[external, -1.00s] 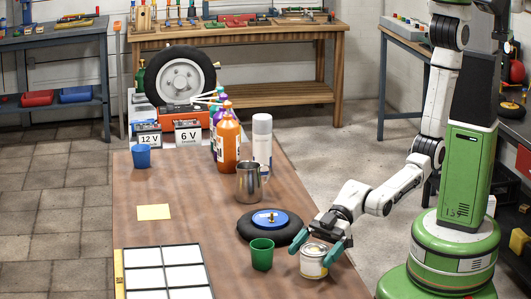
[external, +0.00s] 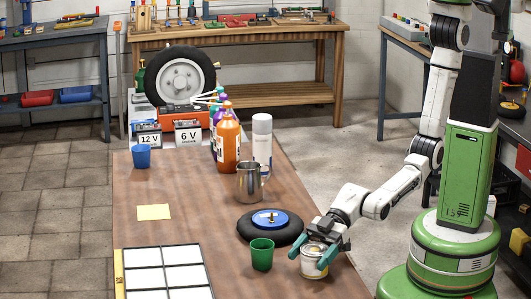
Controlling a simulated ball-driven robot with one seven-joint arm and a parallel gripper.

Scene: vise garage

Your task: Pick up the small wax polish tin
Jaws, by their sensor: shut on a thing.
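The small wax polish tin (external: 313,266) is a pale round can with a yellowish band, near the right edge of the brown table (external: 190,225). My gripper (external: 309,259) reaches down over it from the right. Its teal fingers are shut on the tin, one on each side. The tin looks upright. Part of its top is hidden by my gripper, and I cannot tell whether it is clear of the table top.
A green cup (external: 262,254) stands close to the left of the tin. A black wheel with a blue hub (external: 270,224) lies just behind. A metal mug (external: 249,182), an orange bottle (external: 228,145) and a white spray can (external: 262,142) stand farther back. A white grid tray (external: 165,275) lies front left.

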